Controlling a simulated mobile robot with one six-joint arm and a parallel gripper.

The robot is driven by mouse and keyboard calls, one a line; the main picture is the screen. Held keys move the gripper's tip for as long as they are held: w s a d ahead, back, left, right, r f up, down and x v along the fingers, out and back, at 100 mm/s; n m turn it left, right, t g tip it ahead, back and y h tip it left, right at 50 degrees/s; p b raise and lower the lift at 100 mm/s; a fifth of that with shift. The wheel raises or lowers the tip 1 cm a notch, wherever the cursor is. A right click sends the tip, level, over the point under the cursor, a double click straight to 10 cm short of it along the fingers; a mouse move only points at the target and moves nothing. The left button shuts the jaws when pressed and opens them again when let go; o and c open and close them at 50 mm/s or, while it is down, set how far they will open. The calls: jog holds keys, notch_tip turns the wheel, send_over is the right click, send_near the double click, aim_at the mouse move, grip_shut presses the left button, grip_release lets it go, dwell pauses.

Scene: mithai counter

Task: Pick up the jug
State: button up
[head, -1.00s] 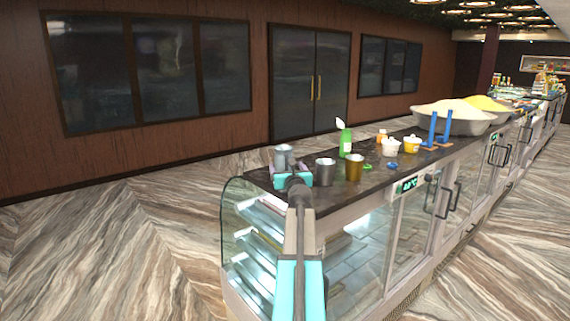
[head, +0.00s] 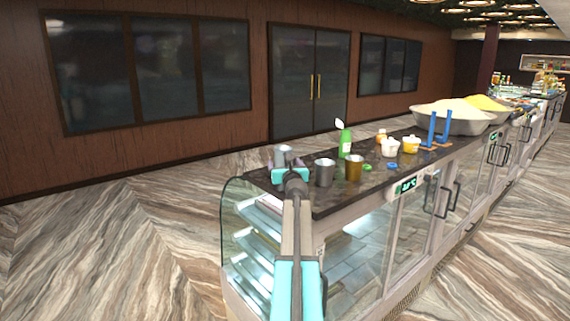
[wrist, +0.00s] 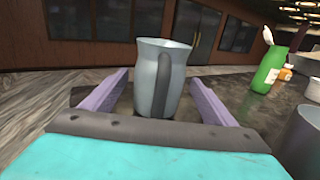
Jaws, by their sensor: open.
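The jug (wrist: 150,60) is a grey-blue metal vessel with a flared rim and a dark handle facing my wrist camera. It stands upright at the near left end of the dark counter; its top shows in the head view (head: 283,152) above my gripper. My gripper (wrist: 160,84) is open, with one purple finger on each side of the jug's lower body. A gap shows on both sides, so the fingers do not appear to press on it. The jug's base is partly hidden by the gripper. My gripper (head: 288,171) partly blocks the jug in the head view.
A grey metal cup (head: 324,173) stands close on the right, with a brass cup (head: 354,168) beyond. A large bowl (head: 445,125) is farther back. The glass counter front (head: 350,255) drops below.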

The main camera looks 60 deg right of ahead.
dwell(0.6)
jog(key=c, duration=1.4)
